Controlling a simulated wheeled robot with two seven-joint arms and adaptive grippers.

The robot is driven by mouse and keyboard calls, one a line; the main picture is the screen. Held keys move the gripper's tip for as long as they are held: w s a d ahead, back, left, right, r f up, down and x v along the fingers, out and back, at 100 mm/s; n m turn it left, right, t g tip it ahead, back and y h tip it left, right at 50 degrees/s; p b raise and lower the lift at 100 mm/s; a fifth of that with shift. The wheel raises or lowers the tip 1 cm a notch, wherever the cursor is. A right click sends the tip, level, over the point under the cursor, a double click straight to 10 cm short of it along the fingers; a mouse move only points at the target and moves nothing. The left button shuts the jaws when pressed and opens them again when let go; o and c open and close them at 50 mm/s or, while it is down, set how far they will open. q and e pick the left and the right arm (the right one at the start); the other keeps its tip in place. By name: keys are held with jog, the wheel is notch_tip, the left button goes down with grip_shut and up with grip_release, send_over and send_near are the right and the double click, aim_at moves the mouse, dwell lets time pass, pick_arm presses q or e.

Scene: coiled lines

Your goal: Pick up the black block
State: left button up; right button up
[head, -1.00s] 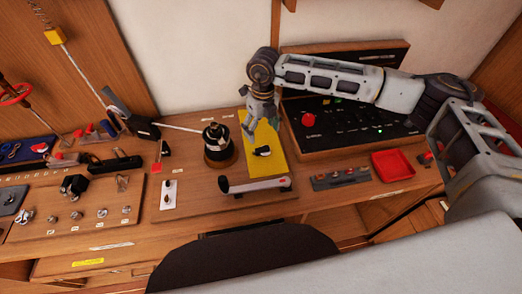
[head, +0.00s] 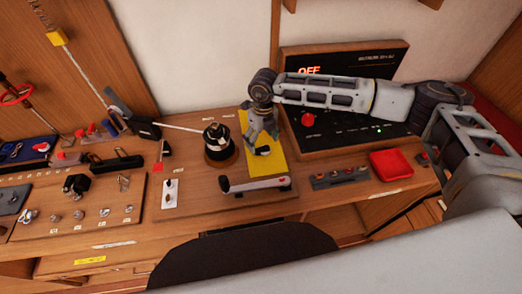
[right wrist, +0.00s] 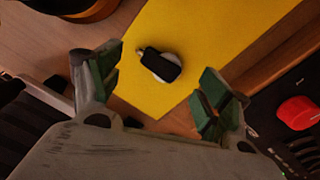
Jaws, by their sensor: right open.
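The black block (right wrist: 161,65) lies on a small white piece on the yellow sheet (right wrist: 190,25). In the head view the block (head: 263,150) shows small and partly hidden, just under my right gripper (head: 259,141). In the right wrist view my right gripper (right wrist: 166,84) is open and empty. Its green-padded fingers stand apart on either side of the block in the picture, with the block a little beyond the line between the tips. My left gripper is not in view.
A black winch drum (head: 217,146) stands close left of the gripper. A white-handled lever (head: 255,184) lies in front. A black panel with a red knob (head: 308,119) stands behind to the right. A red tray (head: 391,164) and a switch strip (head: 340,177) sit to the right.

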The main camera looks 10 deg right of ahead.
aim_at(263, 148)
jog(key=shift+s+d+f+p, duration=0.15)
jog(key=shift+f+p, duration=0.5)
jog(key=shift+f, duration=1.5)
jog(key=c, duration=1.5)
